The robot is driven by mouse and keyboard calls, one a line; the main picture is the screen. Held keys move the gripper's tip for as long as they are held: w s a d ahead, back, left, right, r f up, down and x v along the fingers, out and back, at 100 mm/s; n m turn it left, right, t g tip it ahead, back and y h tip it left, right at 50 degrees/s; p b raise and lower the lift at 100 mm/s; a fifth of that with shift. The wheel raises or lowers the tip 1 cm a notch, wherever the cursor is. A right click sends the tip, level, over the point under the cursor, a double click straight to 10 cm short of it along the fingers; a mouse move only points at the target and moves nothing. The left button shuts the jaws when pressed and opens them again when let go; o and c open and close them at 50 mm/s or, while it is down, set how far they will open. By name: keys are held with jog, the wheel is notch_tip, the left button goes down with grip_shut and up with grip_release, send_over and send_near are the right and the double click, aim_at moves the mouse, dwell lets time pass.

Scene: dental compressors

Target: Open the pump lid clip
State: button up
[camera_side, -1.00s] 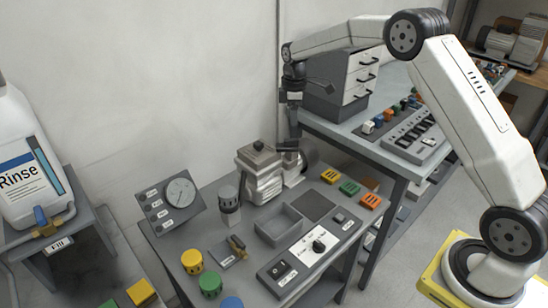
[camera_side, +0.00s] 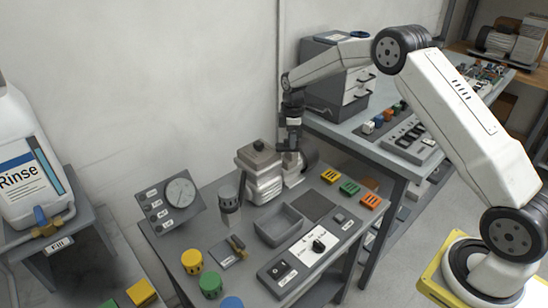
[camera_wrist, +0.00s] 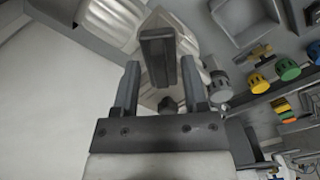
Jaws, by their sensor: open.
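The grey pump (camera_side: 264,180) stands at the back of the grey bench, with a dark knob (camera_side: 258,146) on its square lid. My gripper (camera_side: 292,148) points down beside the pump's right side, near its rear cylinder. In the wrist view my gripper (camera_wrist: 158,75) has its two fingers apart. A dark upright bar (camera_wrist: 157,50) shows between and beyond the fingers, perhaps the lid clip; I cannot tell whether they touch it. A small black knob (camera_wrist: 167,104) shows between the fingers, lower down. In the side view the clip is hidden or too small to make out.
A grey tray (camera_side: 262,229), a control panel with a black dial (camera_side: 319,246) and a gauge box (camera_side: 172,206) stand on the bench. A higher table (camera_side: 350,137) with drawers is behind my gripper to the right. The wall is close behind.

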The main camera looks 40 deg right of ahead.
grip_shut()
jog(key=shift+m, duration=0.4)
jog(key=m, duration=1.2)
jog(key=shift+m, duration=0.3)
jog(key=m, duration=0.4)
jog(key=shift+m, duration=0.3)
